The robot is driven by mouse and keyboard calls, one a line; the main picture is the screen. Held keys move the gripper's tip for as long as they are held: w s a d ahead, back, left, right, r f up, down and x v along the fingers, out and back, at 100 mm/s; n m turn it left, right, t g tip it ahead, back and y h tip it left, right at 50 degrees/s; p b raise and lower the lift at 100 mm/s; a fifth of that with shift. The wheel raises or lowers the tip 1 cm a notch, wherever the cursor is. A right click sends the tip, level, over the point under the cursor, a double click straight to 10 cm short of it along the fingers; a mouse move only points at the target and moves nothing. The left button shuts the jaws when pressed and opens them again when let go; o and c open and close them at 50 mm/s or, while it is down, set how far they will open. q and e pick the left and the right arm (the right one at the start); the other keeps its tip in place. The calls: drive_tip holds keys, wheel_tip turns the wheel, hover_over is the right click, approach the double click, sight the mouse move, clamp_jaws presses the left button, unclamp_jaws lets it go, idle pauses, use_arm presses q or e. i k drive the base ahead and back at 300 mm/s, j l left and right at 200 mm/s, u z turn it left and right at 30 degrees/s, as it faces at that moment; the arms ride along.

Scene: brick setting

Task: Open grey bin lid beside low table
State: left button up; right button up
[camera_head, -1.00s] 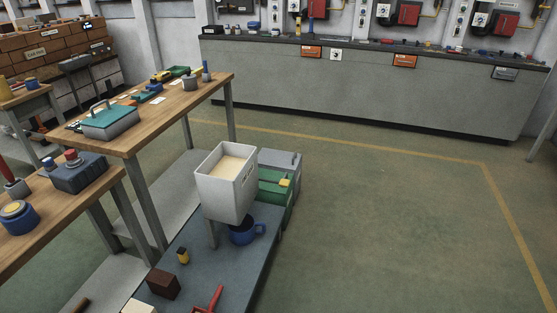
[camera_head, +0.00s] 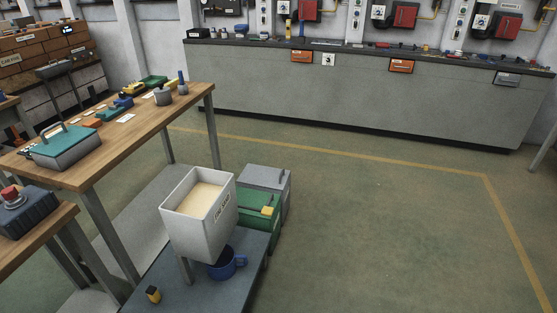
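A grey bin (camera_head: 266,190) stands on the floor at the far end of the low table (camera_head: 254,251). Its top looks covered by a flat grey lid (camera_head: 264,178) with a small dark upright handle at the right. A green bin (camera_head: 262,215) with a yellow latch stands in front of it, nearer to me, and hides part of its front. The white hopper (camera_head: 199,214) on the low table hides part of both bins' left side. Neither of my grippers shows in the head view.
A blue mug (camera_head: 223,263) and a small yellow-black object (camera_head: 153,294) are on the low table. A wooden workbench (camera_head: 110,150) with tools stands at the left. The green floor (camera_head: 380,220) right of the bins is clear up to the long grey counter (camera_head: 350,100).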

sight(253, 175)
drive_tip(key=i+l+u, duration=0.15)
drive_tip(key=i+l, duration=0.6)
drive_tip(key=i, duration=0.25)
drive_tip(key=i+l+u, duration=0.15)
drive_tip(key=i+l, duration=0.7)
drive_tip(key=i+j, duration=0.05)
drive_tip(key=i, duration=0.05)
